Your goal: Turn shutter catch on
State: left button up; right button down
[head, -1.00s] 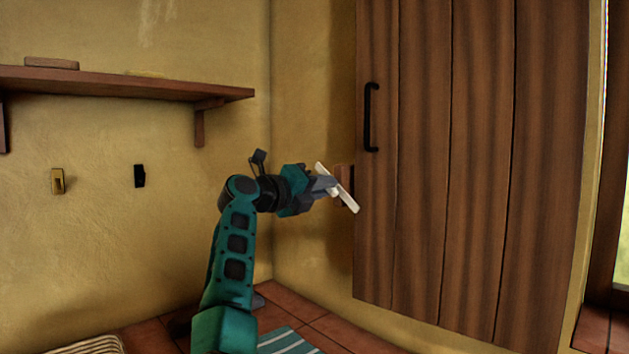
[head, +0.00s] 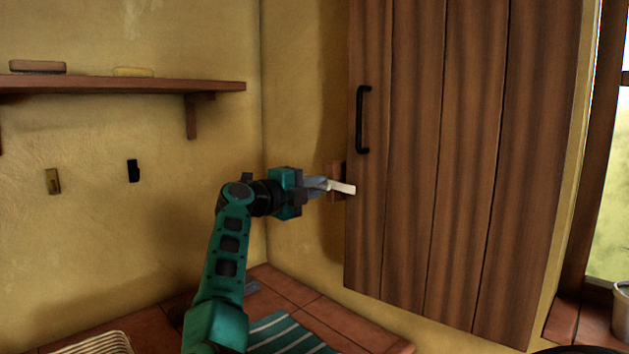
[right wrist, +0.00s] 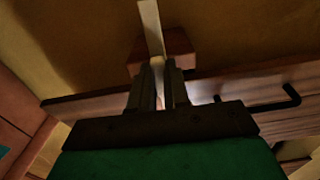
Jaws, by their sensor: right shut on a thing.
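The shutter catch is a pale flat bar (head: 342,188) on a small reddish-brown wooden block (head: 335,168) at the left edge of the wooden shutter (head: 440,150). The bar lies nearly level in the head view, its right end in front of the shutter's edge. My right gripper (head: 323,184) is shut on the bar. In the right wrist view, the pale bar (right wrist: 151,28) stands out beyond the fingers (right wrist: 161,82), in front of the block (right wrist: 180,52). The part between the fingers is mostly hidden. My left gripper is in neither view.
A black handle (head: 361,120) is on the shutter above the catch. A wooden shelf (head: 110,86) and two small wall switches (head: 53,181) (head: 133,171) are at left. Below is a tiled counter (head: 300,300) with a striped cloth (head: 285,333). A window is at right.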

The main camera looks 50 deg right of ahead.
jog(key=shift+f+n, duration=0.1)
jog(key=shift+n, duration=0.2)
jog(key=c, duration=1.1)
grip_release()
jog(key=shift+a, duration=0.15)
jog(key=shift+w+a, duration=0.1)
jog(key=shift+a, duration=0.25)
jog(key=w+a+b, duration=0.1)
jog(key=a+b, duration=0.1)
jog(key=a, duration=1)
jog(key=shift+w, duration=0.15)
